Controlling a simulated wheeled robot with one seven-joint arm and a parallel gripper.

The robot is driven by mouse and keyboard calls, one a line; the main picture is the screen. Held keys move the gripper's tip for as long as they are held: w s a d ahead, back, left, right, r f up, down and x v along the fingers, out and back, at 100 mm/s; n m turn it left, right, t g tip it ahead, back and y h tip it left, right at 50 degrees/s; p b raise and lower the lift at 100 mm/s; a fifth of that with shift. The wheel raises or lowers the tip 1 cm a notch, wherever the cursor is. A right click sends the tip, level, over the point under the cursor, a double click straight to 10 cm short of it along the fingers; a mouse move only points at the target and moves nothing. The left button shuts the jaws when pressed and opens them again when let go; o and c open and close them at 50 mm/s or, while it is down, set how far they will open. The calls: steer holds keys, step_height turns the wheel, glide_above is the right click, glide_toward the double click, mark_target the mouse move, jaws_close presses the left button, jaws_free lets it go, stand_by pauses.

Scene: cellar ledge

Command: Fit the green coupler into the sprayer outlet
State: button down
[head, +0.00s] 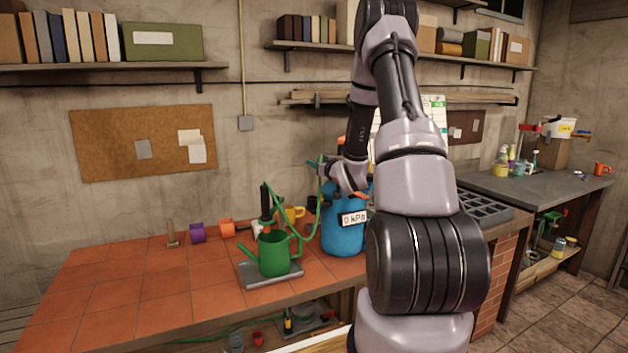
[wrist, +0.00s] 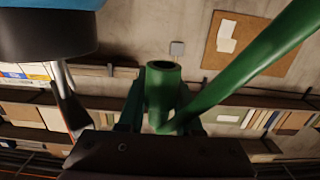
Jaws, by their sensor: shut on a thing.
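The green coupler (wrist: 162,88) is a short hollow cylinder with its open end showing in the wrist view. A green hose (wrist: 245,70) runs from it to the upper right. My gripper (wrist: 160,112) is shut on the coupler, a finger on each side. In the head view my gripper (head: 322,166) points left, near the top of the blue sprayer (head: 342,236), which has a "0 kPa" label. Part of the sprayer (wrist: 48,30) shows dark and blue at the upper left of the wrist view, apart from the coupler. I cannot make out the sprayer outlet.
A green watering can (head: 272,254) stands on a grey tray (head: 252,280) left of the sprayer. Orange and purple items stand behind on the tiled bench (head: 130,285). The bench's left part is clear. Shelves (head: 110,67) hang above.

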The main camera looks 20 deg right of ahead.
steer(key=shift+d+r, duration=0.15)
steer(key=shift+r, duration=0.05)
steer(key=shift+f, duration=2.95)
steer(key=shift+f, duration=0.3)
steer(key=shift+f, duration=0.3)
steer(key=shift+f, duration=0.95)
stand_by(0.8)
stand_by(0.3)
steer(key=c, duration=0.5)
jaws_free()
